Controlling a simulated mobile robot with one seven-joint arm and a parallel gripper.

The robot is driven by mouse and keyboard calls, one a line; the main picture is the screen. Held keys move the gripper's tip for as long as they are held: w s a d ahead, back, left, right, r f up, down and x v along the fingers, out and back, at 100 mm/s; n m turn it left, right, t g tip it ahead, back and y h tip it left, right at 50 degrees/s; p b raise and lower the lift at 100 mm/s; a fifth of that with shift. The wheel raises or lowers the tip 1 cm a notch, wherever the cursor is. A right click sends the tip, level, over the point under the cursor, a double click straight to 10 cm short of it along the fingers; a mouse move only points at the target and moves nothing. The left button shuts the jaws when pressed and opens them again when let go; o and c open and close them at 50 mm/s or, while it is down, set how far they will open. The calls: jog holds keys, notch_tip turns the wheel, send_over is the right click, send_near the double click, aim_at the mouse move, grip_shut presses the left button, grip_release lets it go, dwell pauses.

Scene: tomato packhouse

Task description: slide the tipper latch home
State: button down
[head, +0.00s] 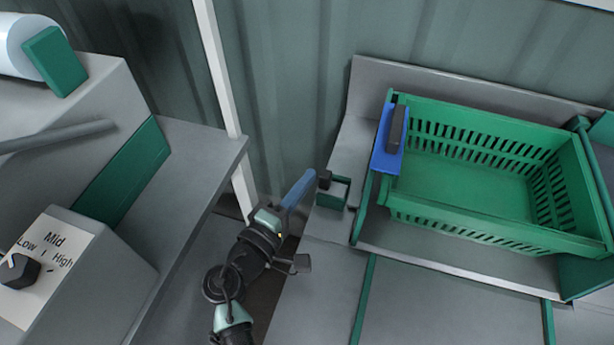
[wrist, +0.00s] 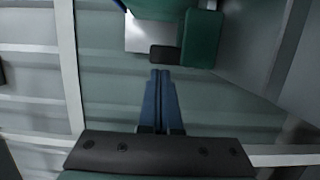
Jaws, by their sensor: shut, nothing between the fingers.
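The tipper latch appears to be the small green bracket (head: 340,204) with a black knob (head: 324,177) at the left edge of the grey tipper bench. In the wrist view the black knob (wrist: 165,54) lies just beyond my fingertips, beside a dark green block (wrist: 200,40). My gripper (head: 309,176) has its blue fingers shut, with nothing between them. The fingertips are close to the left of the knob. I cannot tell whether they touch it. The wrist view shows the two fingers (wrist: 160,73) side by side. How far the latch is slid is unclear.
A green slatted crate (head: 480,245), empty, sits on the grey bench (head: 440,300). A blue piece with a black handle (head: 396,130) is at its left rim. A machine with a Low/Mid/High dial (head: 20,270) stands left. A white post (head: 222,75) rises behind the gap.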

aim_at(327, 183)
jog(key=shift+s+r, duration=0.1)
jog(key=shift+s+d, duration=0.3)
jog(key=shift+d, duration=0.6)
jog(key=shift+s+d, duration=0.25)
jog(key=shift+d, duration=0.6)
jog(key=shift+w, duration=0.1)
